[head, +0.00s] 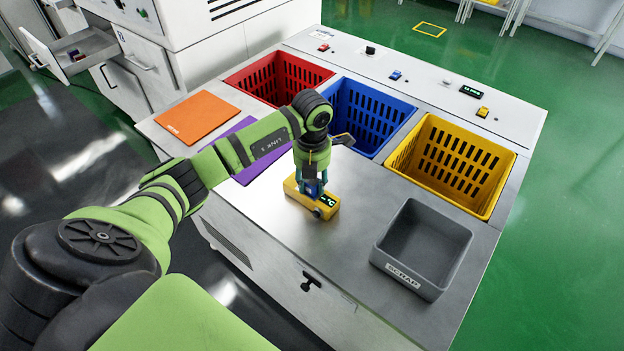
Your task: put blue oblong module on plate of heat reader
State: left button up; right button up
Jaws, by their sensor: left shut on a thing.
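The heat reader (327,212) is a yellow block with a small lit display reading °C, on the grey metal worktop. My left gripper (312,188) points straight down over the reader's left part. It is shut on the blue oblong module (313,188), of which only a little shows between the fingers. The module is at the reader's plate, which is mostly hidden by the gripper and module. I cannot tell whether the module touches the plate. My right gripper is not in view.
Behind stand a red basket (238,84), a blue basket (405,128) and a yellow basket (507,165). A grey scrap bin (440,277) is at right. An orange mat (197,116) and a purple mat (243,172) lie left.

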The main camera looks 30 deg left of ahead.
pick_arm(q)
jog(key=o, duration=1.2)
jog(key=shift+f, duration=0.15)
jog(key=shift+r, duration=0.2)
notch_tip(320, 180, up, 12)
jog(key=b, duration=0.3)
